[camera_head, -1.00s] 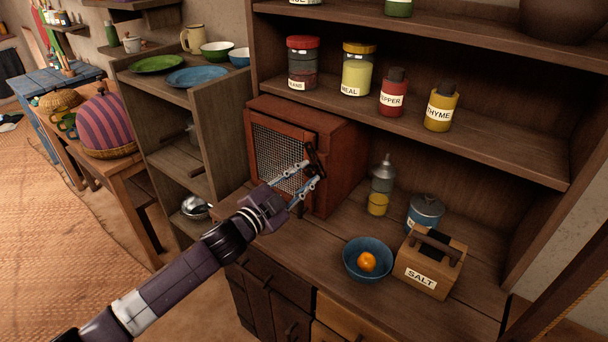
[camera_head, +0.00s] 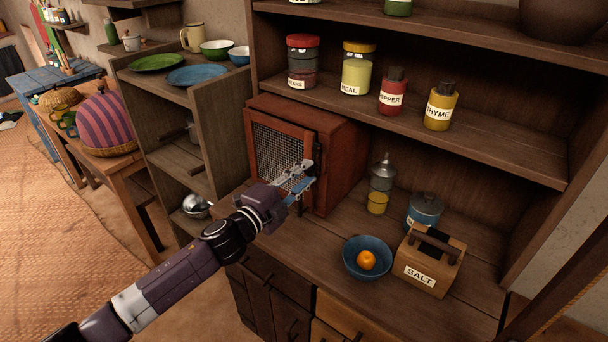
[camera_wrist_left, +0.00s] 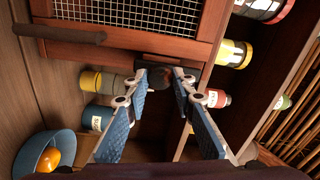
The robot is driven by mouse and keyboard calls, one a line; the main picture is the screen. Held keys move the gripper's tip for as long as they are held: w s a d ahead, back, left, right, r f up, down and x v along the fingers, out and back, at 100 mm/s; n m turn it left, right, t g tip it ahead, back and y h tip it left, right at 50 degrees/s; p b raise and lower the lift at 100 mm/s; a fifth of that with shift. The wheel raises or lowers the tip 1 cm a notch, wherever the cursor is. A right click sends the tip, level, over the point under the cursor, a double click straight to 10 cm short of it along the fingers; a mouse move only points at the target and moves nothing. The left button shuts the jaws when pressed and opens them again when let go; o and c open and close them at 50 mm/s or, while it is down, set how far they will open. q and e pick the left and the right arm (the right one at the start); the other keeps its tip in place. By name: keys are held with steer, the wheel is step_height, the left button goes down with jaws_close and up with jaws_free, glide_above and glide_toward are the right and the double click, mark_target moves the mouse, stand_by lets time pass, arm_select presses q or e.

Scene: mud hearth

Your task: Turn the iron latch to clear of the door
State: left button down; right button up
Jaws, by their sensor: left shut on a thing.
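The red-brown cabinet (camera_head: 338,165) stands on the hutch counter, and its mesh door (camera_head: 285,155) looks closed. My left gripper (camera_head: 306,170) is at the right edge of this door. In the left wrist view my left gripper (camera_wrist_left: 165,74) has its tips shut on the dark iron latch (camera_wrist_left: 178,68) at the door's edge. The fingers mostly hide the latch, so its exact angle is hard to tell. A dark bar-shaped handle (camera_wrist_left: 58,34) sits on the door frame, apart from the fingers. My right gripper is not in view.
On the counter, right of the cabinet, stand a grey-and-yellow container (camera_head: 380,185), a blue lidded pot (camera_head: 425,211), a blue bowl (camera_head: 352,263) with an orange fruit and a salt box (camera_head: 420,280). Jars line the shelf above. Counter in front of the cabinet is clear.

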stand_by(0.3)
arm_select(q)
steer(key=c, duration=1.6)
jaws_free()
steer(key=v, duration=1.2)
steer(key=shift+f, duration=0.1)
